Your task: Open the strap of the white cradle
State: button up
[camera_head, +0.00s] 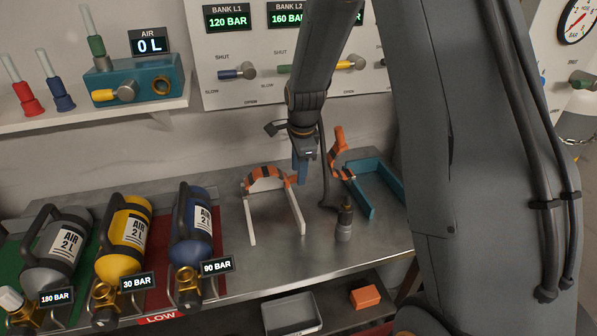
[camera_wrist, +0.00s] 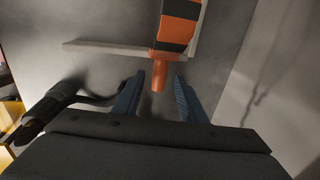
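The white cradle (camera_head: 250,222) stands on the steel bench, its two white rails toward the front. Its orange strap with black bands (camera_head: 266,178) arches across the back of it and is closed over. In the wrist view the strap (camera_wrist: 176,32) ends in a plain orange tab (camera_wrist: 159,77). My gripper (camera_head: 301,178) is at the right end of the strap. In the wrist view its two blue fingers (camera_wrist: 157,95) are apart, one on each side of the tab, with gaps visible. The cradle's white edge (camera_wrist: 110,48) shows beyond. No bottle lies in the white cradle.
A teal cradle (camera_head: 374,190) with its orange strap raised stands close on the right. A black hose with a connector (camera_head: 344,222) hangs between the cradles. Grey (camera_head: 58,250), yellow (camera_head: 124,238) and blue (camera_head: 192,225) bottles lie at left. The front bench between is clear.

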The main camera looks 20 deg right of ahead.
jog(key=shift+w+f, duration=0.15)
jog(key=shift+f, duration=0.6)
jog(key=shift+c, duration=0.3)
grip_shut()
jog(key=shift+r, duration=0.1)
